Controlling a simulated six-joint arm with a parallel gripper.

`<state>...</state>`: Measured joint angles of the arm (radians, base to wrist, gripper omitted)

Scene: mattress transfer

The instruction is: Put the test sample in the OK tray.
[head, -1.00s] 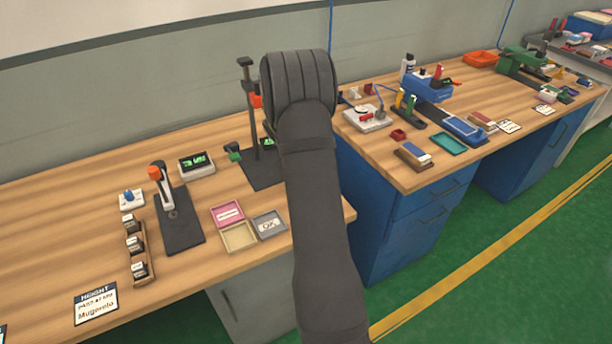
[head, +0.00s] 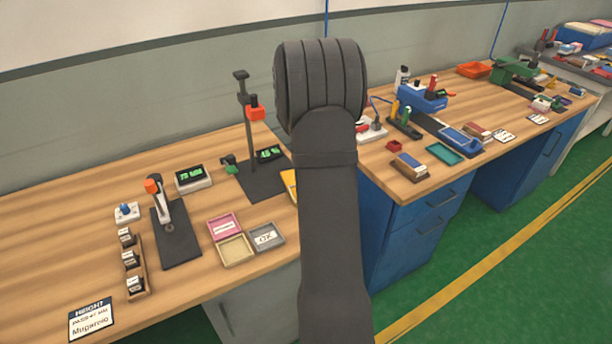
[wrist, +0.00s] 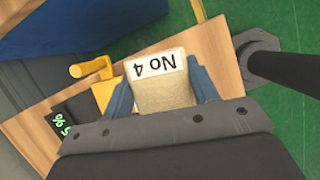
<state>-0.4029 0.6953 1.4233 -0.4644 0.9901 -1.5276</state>
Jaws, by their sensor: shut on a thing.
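The test sample (wrist: 165,97) is a beige block with a white label reading "No 4", seen in the wrist view. My gripper (wrist: 163,86) is shut on it, with a blue finger against each side. In the head view my own arm hides the gripper and the sample. The OK tray (head: 258,247) is a small grey tray with an "OK" label, near the front edge of the left bench. It looks empty apart from its label. It lies left of my arm, beside a pink tray (head: 212,234) and a beige tray (head: 226,259).
A tall stand (head: 244,100) with a red part and a display rises behind the trays. A black-based tester (head: 177,248), a wooden rack (head: 142,272) and a height card (head: 90,318) are left. A yellow part (head: 289,183) shows beside my arm.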

